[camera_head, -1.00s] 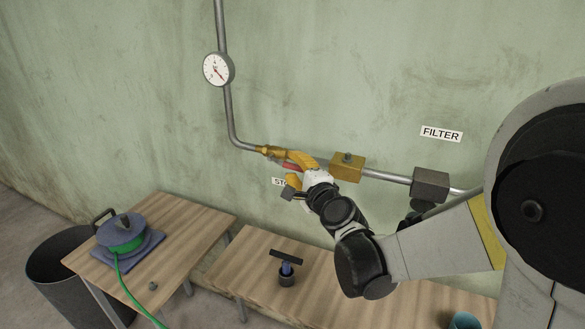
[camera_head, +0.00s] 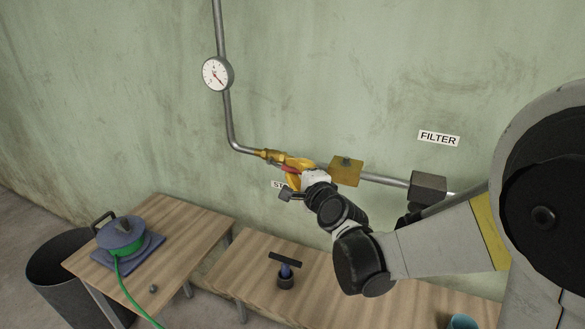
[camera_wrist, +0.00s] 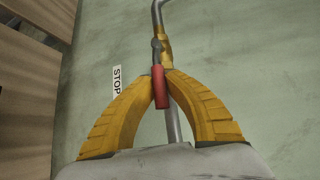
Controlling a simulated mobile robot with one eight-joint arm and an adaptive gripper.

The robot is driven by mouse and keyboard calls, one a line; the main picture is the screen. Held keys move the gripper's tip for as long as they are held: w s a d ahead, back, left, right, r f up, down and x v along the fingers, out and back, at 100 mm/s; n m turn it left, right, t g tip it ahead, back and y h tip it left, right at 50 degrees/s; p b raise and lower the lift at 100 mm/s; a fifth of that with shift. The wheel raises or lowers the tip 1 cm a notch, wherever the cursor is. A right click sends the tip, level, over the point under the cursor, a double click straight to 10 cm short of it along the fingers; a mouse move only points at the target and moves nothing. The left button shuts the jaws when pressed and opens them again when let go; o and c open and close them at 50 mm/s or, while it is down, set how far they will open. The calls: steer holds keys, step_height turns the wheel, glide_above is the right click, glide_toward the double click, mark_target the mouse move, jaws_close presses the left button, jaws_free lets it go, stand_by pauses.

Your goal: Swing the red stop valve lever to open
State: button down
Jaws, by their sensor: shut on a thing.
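The red stop valve lever (camera_wrist: 161,88) shows in the wrist view between the two yellow fingers of my gripper (camera_wrist: 161,82). The fingertips are shut on it from both sides. The lever lies nearly along the grey pipe behind it. The brass valve body (camera_wrist: 165,48) is just beyond the fingertips. In the head view my gripper (camera_head: 292,171) is at the valve, and a small part of the red lever (camera_head: 290,168) shows; the fingers hide the rest. The brass valve (camera_head: 270,155) sits on the pipe to the left of my gripper. The STOP label (camera_wrist: 117,80) is beside it.
A brass block (camera_head: 346,171) and a dark filter block (camera_head: 427,187) sit on the pipe to the right. A pressure gauge (camera_head: 217,73) is up left. Below are wooden tables (camera_head: 185,222) with a green hose reel (camera_head: 121,234) and a T-handled tool (camera_head: 286,269).

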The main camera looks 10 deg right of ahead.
steer(key=shift+w+r, duration=0.1)
steer(key=c, duration=1.4)
jaws_free()
steer(key=v, duration=1.2)
steer(key=shift+a, duration=0.1)
